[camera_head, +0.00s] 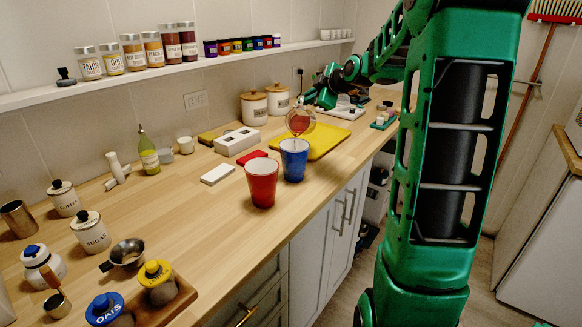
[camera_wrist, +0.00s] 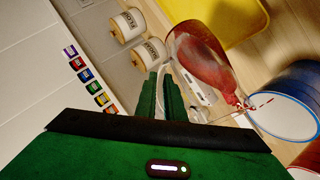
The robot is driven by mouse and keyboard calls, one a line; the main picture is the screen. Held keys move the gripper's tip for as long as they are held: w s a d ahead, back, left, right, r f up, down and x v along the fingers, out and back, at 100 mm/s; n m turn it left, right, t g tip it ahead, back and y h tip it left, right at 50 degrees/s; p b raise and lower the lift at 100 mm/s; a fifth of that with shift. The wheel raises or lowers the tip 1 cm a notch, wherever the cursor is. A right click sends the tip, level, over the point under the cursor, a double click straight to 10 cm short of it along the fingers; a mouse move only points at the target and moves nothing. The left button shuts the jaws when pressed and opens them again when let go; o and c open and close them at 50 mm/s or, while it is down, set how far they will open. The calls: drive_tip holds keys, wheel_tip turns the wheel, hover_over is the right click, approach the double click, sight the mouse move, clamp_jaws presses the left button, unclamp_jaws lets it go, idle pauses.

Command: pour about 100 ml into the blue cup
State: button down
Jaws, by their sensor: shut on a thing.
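A clear glass jug (camera_head: 300,122) with red liquid is tipped over the blue cup (camera_head: 294,160). In the wrist view the jug (camera_wrist: 205,62) lies steeply tilted, with red liquid reaching its lip. A thin red trickle shows between the lip and the open mouth of the blue cup (camera_wrist: 283,82). My gripper (camera_wrist: 162,97) is shut on the jug, at its handle side. The blue cup stands upright on the wooden counter. Its liquid level is hidden in both views.
A red cup (camera_head: 262,184) stands close to the blue cup, in front and left. A yellow tray (camera_head: 325,145) lies behind. White canisters (camera_head: 254,108) stand by the wall. The counter's front edge is near the cups. Bare counter (camera_head: 185,210) lies left of the red cup.

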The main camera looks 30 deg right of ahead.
drive_tip(key=shift+s+a+r+t, duration=0.15)
drive_tip(key=shift+s+a+t, duration=0.1)
drive_tip(key=shift+t, duration=0.05)
idle(0.4)
drive_tip(key=shift+s+a+r+n+t+h, duration=0.25)
drive_tip(key=shift+s+a+r+t, duration=0.05)
drive_tip(key=shift+s+a, duration=0.15)
drive_tip(key=shift+s+a+r+n+t+h, duration=0.25)
drive_tip(key=shift+s+a+t, duration=0.05)
drive_tip(key=shift+s+a, duration=0.15)
idle(1.3)
